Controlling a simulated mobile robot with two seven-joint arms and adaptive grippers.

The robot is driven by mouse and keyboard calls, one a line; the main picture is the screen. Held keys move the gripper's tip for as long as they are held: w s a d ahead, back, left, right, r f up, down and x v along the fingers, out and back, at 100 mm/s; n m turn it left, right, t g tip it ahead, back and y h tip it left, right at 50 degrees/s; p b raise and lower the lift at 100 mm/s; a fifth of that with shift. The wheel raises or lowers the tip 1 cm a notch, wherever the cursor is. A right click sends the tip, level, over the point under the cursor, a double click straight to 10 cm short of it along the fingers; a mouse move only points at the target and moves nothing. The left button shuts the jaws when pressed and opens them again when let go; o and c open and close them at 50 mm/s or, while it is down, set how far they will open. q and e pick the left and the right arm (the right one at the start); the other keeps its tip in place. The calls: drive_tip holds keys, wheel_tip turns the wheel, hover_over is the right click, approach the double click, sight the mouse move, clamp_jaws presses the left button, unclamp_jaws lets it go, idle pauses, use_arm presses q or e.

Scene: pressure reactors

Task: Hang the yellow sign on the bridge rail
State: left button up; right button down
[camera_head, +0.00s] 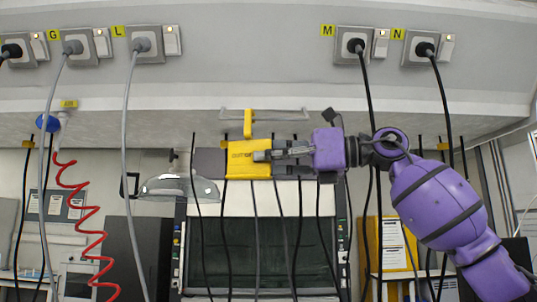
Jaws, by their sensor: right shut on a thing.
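The yellow sign (240,160) is upright in the middle of the view, below the grey overhead panel. A yellow hook piece (248,124) rises above it and overlaps the left part of the bridge rail (285,115), a thin grey bar under the panel's lower edge. I cannot tell whether the hook rests on the rail or is in front of it. My right gripper (264,155), on the purple arm from the right, is shut on the sign's right side. My left gripper is not in view.
Sockets with plugs (355,45) line the panel, and grey and black cables hang down, several close behind or beside the sign. A red coiled hose (85,215) hangs at the left. A dark-windowed cabinet (262,250) stands behind, below the sign.

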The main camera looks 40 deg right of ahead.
drive_tip(key=c, duration=1.8)
unclamp_jaws()
drive_tip(key=shift+c, duration=0.2)
